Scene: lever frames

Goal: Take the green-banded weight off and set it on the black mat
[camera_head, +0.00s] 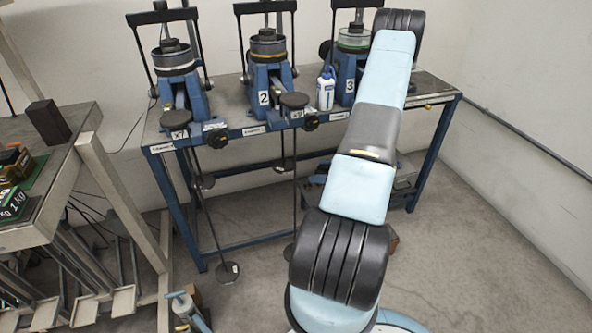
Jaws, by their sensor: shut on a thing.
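My gripper is not in view; my own arm crosses the right half of the picture and hides part of lever frame 3 (346,86). A round cell with a pale green band (353,40) sits on that frame. I cannot make out a green-banded weight on a hanger; the area below frame 3 is mostly behind my arm. At the left edge, dark weights marked 1 kg (14,203) stand on the side table, with some green showing. A dark surface by them may be the black mat, but it is cut by the picture edge.
Frame 2 (265,76) has a yellow-banded cell; the leftmost frame (178,85) has a white-banded one. Hangers with dark discs (228,272) hang below the bench. A dark block (46,122) stands on the side table. Floor between tables is partly clear.

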